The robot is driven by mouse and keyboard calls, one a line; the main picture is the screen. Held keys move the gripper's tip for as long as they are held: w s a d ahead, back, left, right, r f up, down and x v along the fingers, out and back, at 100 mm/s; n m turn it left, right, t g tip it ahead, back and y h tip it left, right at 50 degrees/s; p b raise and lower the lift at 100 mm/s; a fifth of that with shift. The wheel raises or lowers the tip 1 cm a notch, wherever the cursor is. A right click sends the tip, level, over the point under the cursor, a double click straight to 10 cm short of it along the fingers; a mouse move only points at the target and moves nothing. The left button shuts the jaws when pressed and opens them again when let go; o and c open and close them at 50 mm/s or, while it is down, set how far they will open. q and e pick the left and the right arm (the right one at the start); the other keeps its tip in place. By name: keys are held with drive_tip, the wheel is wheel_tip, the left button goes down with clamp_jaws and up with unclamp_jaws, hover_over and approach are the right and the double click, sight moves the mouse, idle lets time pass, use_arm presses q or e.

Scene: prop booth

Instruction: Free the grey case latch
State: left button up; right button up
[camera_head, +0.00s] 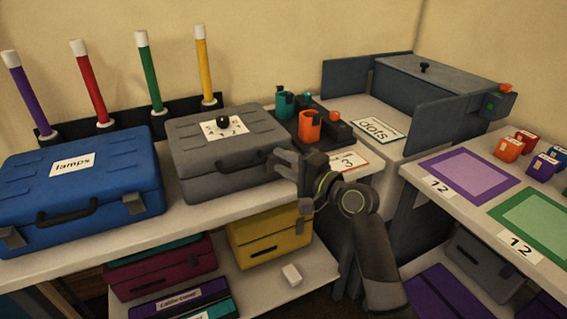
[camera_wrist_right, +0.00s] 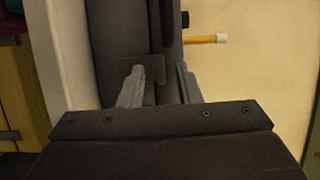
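The grey case (camera_head: 200,160) sits closed on the white bench, with a black knob (camera_head: 222,121) and a white label on its lid. Its handle (camera_head: 237,168) is on the front. My right gripper (camera_head: 286,161) is at the case's right front corner and covers the latch area there in the head view. In the right wrist view, the grey latch plate (camera_wrist_right: 154,66) shows on the case's front (camera_wrist_right: 115,45). My right gripper (camera_wrist_right: 160,72) has its fingers apart, one overlapping the latch plate. I cannot tell if they touch. My left gripper is not in view.
The blue case (camera_head: 90,205) stands left of the grey case. Several coloured tubes (camera_head: 150,70) stand upright behind. An orange cup (camera_head: 310,125) and a label card (camera_head: 347,162) are close to the right arm. A yellow box (camera_head: 262,240) is on the shelf below.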

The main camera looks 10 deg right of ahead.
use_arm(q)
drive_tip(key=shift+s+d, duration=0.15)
use_arm(e)
drive_tip(key=shift+w+a, duration=0.15)
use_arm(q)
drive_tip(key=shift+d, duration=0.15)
use_arm(e)
clamp_jaws()
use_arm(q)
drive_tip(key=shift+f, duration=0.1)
